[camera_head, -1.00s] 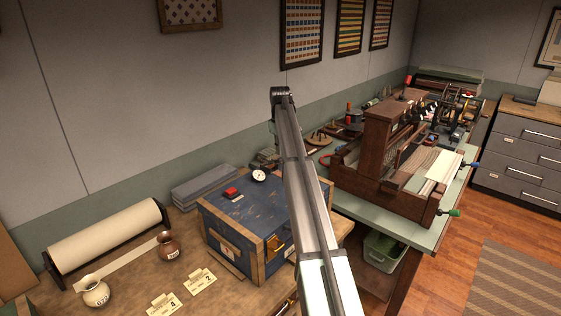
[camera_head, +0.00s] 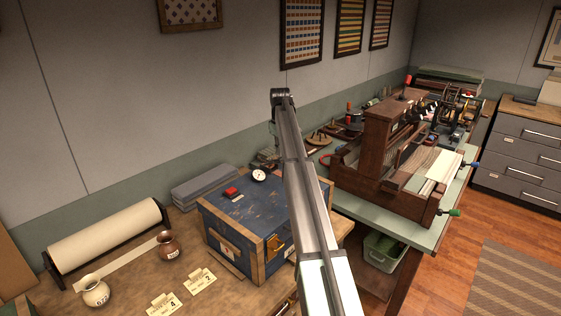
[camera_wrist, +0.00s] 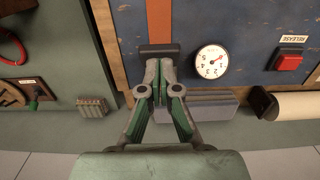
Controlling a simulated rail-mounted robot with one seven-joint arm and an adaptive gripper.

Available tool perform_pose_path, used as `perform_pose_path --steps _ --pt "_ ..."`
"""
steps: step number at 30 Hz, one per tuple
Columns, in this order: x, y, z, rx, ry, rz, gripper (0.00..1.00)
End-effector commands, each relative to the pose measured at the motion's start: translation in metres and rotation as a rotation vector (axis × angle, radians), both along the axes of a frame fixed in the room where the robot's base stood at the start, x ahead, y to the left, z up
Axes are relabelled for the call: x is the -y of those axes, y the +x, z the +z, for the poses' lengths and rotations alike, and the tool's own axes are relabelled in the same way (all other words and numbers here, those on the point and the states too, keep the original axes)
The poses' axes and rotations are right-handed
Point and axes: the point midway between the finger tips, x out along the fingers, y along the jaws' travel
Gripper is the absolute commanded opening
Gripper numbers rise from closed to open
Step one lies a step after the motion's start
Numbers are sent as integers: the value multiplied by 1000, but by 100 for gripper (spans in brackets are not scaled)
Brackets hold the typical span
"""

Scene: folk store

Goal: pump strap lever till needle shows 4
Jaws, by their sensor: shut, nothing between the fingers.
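The blue chest (camera_head: 235,222) with wooden edges stands on the table; it also shows in the wrist view (camera_wrist: 230,20). A round white gauge (camera_wrist: 211,61) with a dark needle is on its top, and it shows small in the head view (camera_head: 259,175). Its needle's number is too small to read surely. A dark bar (camera_wrist: 158,49), which looks like the lever's handle, lies left of the gauge. My gripper (camera_wrist: 159,67) is shut and empty, its tips at the bar's lower edge; contact cannot be told. In the head view my arm hides the gripper and the bar.
A red button (camera_wrist: 289,61) under a RELEASE label is right of the gauge. Grey slabs (camera_head: 205,186) lie behind the chest. Two small jugs (camera_head: 96,290) and number cards (camera_head: 163,305) stand left of it. A wooden loom (camera_head: 385,160) is on the green table at right.

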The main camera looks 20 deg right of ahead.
Motion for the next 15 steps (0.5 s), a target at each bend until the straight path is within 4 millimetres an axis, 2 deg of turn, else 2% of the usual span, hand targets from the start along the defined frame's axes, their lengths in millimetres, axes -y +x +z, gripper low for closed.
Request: perform_pose_path --steps 15 --pt "1 -3 -24 0 0 0 0"
